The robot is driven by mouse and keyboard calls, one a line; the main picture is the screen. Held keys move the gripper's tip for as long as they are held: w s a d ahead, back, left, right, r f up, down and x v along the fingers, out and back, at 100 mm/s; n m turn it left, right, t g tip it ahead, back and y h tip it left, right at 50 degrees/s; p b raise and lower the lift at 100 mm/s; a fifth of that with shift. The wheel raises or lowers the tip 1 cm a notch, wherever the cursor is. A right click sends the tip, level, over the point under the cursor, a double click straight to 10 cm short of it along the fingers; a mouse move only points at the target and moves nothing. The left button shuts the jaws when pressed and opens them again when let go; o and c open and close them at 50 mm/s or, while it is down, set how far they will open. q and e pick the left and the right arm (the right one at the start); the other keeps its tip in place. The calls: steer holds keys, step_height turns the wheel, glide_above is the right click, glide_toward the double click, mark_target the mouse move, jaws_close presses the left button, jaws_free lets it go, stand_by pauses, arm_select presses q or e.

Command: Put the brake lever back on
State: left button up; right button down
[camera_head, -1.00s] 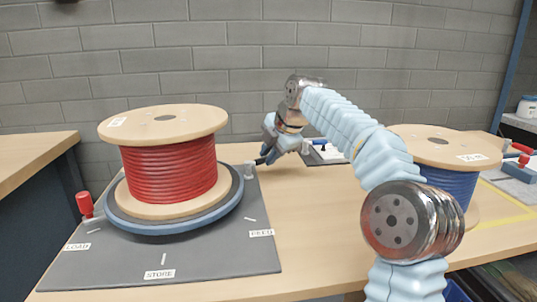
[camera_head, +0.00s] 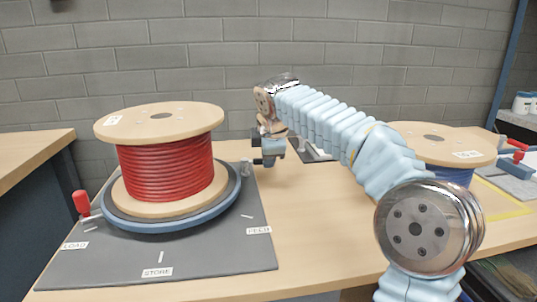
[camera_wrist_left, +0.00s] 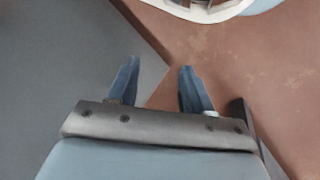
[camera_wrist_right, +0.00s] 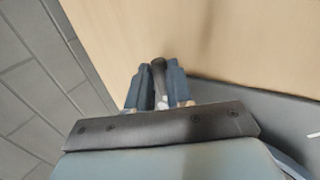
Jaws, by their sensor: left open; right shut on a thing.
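My right gripper (camera_head: 264,152) is over the back right part of the grey mat, close to a short grey post (camera_head: 246,168). The right wrist view shows its fingers shut on a dark, round-ended piece (camera_wrist_right: 158,68), which looks like the brake lever. Most of that piece is hidden by the fingers, and I cannot tell whether it touches the post. The turntable (camera_head: 130,222) on the mat bears a reel of red cable (camera_head: 168,172). My left gripper (camera_wrist_left: 153,75) is open and empty in the left wrist view, and outside the head view.
A red-handled part (camera_head: 82,203) stands at the turntable's left. The grey mat (camera_head: 210,262) carries LOAD, STORE and FEED labels. A blue cable reel (camera_head: 445,175) stands at the right, partly behind my arm. The bench (camera_head: 310,215) between mat and arm is clear.

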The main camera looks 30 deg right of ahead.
stand_by(0.3)
steer(key=c, duration=1)
jaws_free()
steer(key=shift+c, duration=0.2)
steer(key=shift+s+r, duration=0.1)
steer(key=p+v, duration=0.2)
steer(key=v, duration=1.1)
steer(key=shift+r, duration=0.25)
steer(key=shift+s+a, duration=0.1)
steer(key=shift+s, duration=0.05)
